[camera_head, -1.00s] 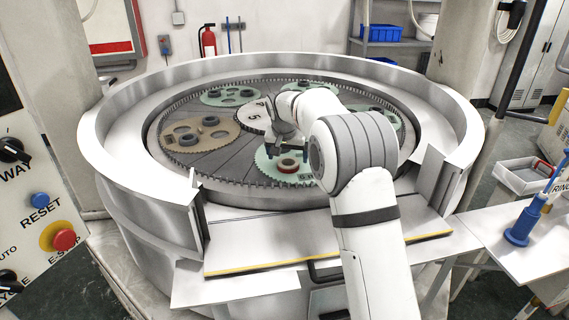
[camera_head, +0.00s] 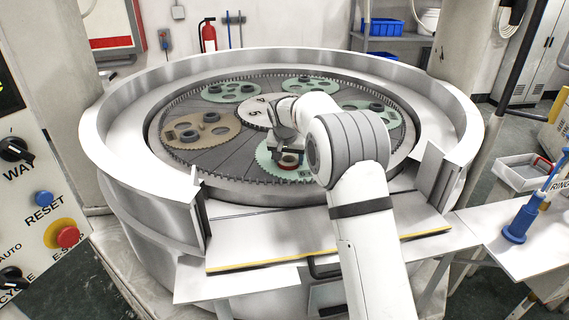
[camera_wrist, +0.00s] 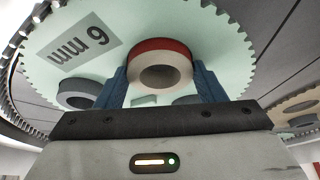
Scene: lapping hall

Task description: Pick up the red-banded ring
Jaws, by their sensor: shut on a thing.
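The red-banded ring is a short pale ring with a red band; in the wrist view (camera_wrist: 160,46) it sits between the two blue fingers of my gripper (camera_wrist: 162,76), which press its sides. In the head view the ring (camera_head: 289,162) shows small beneath my gripper (camera_head: 288,157), at the near side of the round machine. Behind it is a pale green toothed carrier (camera_head: 263,156), marked "6 mm" in the wrist view (camera_wrist: 120,25). I cannot tell whether the ring touches the carrier.
A tan carrier (camera_head: 218,132) with dark rings lies to the left, and other green carriers (camera_head: 238,90) lie farther back. A high metal rim (camera_head: 125,165) surrounds the plate, with a gap at the front. A side table (camera_head: 500,245) holds a blue post (camera_head: 522,222).

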